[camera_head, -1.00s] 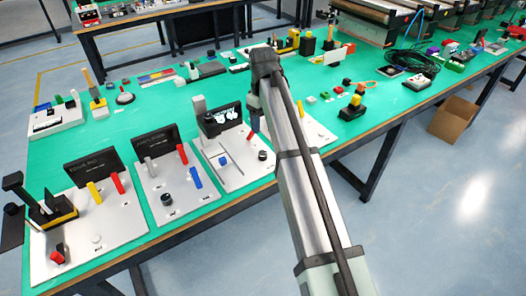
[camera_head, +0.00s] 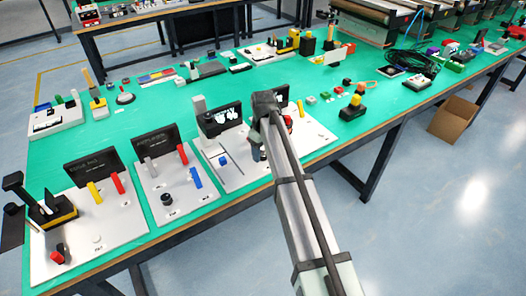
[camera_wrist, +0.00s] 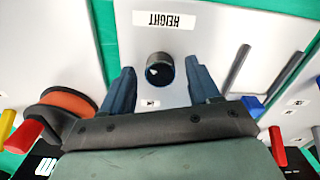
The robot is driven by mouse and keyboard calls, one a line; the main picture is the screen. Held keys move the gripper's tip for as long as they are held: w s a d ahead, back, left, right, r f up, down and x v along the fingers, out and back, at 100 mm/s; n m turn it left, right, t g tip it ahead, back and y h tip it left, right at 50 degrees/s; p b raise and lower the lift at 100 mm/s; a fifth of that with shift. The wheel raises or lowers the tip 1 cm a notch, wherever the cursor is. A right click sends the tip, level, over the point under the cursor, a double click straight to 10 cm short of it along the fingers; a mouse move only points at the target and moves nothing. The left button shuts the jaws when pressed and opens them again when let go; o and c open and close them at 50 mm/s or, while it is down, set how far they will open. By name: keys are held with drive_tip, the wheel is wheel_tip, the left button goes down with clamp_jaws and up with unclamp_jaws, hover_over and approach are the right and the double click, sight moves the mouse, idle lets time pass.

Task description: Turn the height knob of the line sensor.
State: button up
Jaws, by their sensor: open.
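The height knob (camera_wrist: 159,69) is a round black knob with a white mark on its top, standing on a white panel (camera_wrist: 215,45). A label reading HEIGHT (camera_wrist: 164,20) shows upside down beside it in the wrist view. My gripper (camera_wrist: 161,85) is open, with one dark blue finger on each side of the knob in that view. I see a gap between the knob and each finger; whether the fingertips are down at its height I cannot tell. In the head view my gripper (camera_head: 258,152) is over the sensor panel (camera_head: 238,178) and hides the knob.
A blue block (camera_head: 224,160) and a dark display (camera_head: 222,117) are on the same panel. Left of it stands a panel with red and blue levers (camera_head: 189,165). In the wrist view an orange and black disc (camera_wrist: 68,105) and a red lever (camera_wrist: 25,135) lie left of the fingers.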

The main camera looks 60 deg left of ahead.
drive_tip(key=shift+f, duration=0.25)
drive_tip(key=shift+c, duration=0.3)
drive_tip(key=c, duration=1)
drive_tip(key=shift+m, duration=0.4)
drive_tip(key=m, duration=0.4)
drive_tip(key=shift+m, duration=0.4)
drive_tip(key=m, duration=0.6)
